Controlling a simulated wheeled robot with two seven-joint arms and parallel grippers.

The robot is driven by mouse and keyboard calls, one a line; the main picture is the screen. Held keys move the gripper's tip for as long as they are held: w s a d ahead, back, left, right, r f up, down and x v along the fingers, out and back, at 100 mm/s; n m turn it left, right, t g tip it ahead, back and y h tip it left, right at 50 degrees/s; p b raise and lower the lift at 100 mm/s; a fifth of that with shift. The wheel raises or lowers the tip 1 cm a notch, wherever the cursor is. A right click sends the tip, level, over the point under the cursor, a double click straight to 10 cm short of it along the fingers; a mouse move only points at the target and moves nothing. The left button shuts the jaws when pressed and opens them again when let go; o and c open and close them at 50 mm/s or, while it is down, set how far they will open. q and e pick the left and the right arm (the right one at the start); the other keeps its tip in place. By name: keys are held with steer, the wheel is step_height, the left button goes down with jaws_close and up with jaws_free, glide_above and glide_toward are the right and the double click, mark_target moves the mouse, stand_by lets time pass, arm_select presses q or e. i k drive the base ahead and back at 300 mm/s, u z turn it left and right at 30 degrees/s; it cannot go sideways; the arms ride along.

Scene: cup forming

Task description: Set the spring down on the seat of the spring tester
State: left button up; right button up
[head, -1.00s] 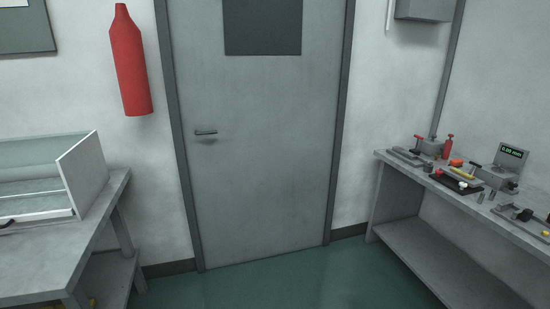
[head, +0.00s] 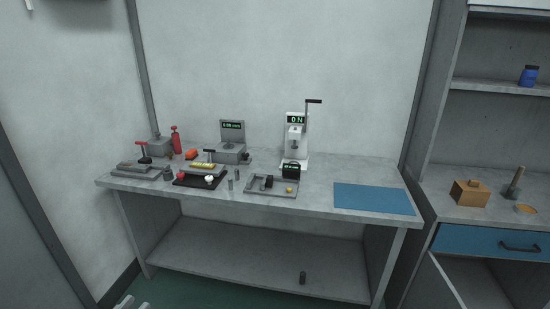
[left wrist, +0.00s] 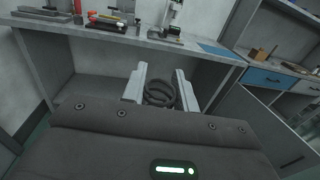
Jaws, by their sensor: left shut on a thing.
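The spring tester (head: 297,152) is a white stand with a "0 N" display and a raised dark lever, at the back of the grey bench. Its seat is too small to make out clearly. It also shows at the top of the left wrist view (left wrist: 171,16). My left gripper (left wrist: 160,90) is shut on the spring (left wrist: 160,96), a dark coil between its pale fingers. In the head view only the tips of my left gripper (head: 131,303) show at the bottom left, low in front of the bench and well away from the tester. My right gripper is not in view.
The grey bench (head: 230,200) carries a display gauge (head: 232,140), a black tray (head: 200,180), a grey tray (head: 272,186) before the tester, and a blue mat (head: 373,199). A dark cylinder (head: 302,277) stands on the lower shelf. A cabinet with a blue drawer (head: 487,241) is at right.

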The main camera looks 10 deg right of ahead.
mark_target(294, 164)
steer(key=z, duration=0.8)
steer(key=i, duration=1.55)
steer(key=z, duration=0.45)
